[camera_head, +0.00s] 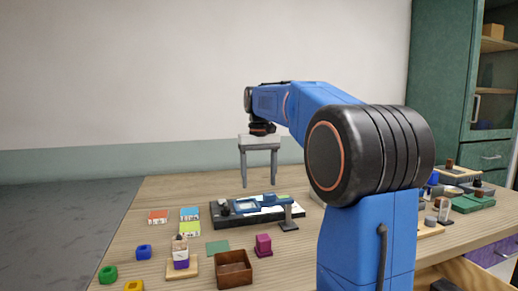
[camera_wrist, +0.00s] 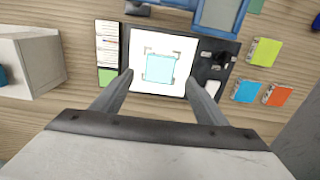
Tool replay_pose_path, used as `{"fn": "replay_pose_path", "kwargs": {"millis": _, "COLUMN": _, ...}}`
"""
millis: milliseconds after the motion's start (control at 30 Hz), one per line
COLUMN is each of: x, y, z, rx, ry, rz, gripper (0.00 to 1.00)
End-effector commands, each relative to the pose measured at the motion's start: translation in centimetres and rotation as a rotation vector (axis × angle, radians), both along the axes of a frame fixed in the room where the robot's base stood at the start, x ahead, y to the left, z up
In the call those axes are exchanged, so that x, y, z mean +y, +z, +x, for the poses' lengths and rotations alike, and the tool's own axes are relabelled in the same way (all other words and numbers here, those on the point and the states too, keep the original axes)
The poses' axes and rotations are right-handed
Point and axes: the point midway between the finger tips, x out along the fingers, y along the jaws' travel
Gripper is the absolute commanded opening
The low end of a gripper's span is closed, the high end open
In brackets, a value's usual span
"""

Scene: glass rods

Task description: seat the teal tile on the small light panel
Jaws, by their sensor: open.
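The teal tile (camera_wrist: 159,67) shows as a pale cyan square lying on the white light panel (camera_wrist: 133,83), among dark corner marks. Whether it lies flat and exactly square within the marks I cannot tell. In the wrist view my gripper (camera_wrist: 159,78) is open, with one finger on each side of the tile and clear gaps to it. In the head view my gripper (camera_head: 259,184) points down above the dark base (camera_head: 228,219) that carries the panel. The tile is too small to make out there.
A blue frame (camera_wrist: 220,14) and a black fitting (camera_wrist: 220,60) stand close beside the panel. Coloured blocks (camera_head: 158,217) lie to the left. A brown open box (camera_head: 234,268), a magenta block (camera_head: 263,245) and a flat green square (camera_head: 218,248) are nearer the front.

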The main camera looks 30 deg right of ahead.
Motion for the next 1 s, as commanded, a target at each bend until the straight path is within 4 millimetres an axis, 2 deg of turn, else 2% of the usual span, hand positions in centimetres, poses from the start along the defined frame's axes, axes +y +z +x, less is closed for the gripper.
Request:
{"fn": "replay_pose_path", "kwargs": {"millis": 300, "x": 0.0, "y": 6.5, "z": 0.0, "rx": -0.003, "ry": 0.0, "rz": -0.001, "gripper": 0.67}}
{"fn": "replay_pose_path", "kwargs": {"millis": 533, "x": 0.0, "y": 10.2, "z": 0.1, "rx": -0.002, "ry": 0.0, "rz": -0.001, "gripper": 0.67}}
{"fn": "replay_pose_path", "kwargs": {"millis": 700, "x": 0.0, "y": 11.5, "z": 0.0, "rx": -0.001, "ry": 0.0, "rz": 0.0, "gripper": 0.67}}
{"fn": "replay_pose_path", "kwargs": {"millis": 1000, "x": 0.0, "y": 11.8, "z": 0.0, "rx": 0.0, "ry": 0.0, "rz": 0.0, "gripper": 0.67}}
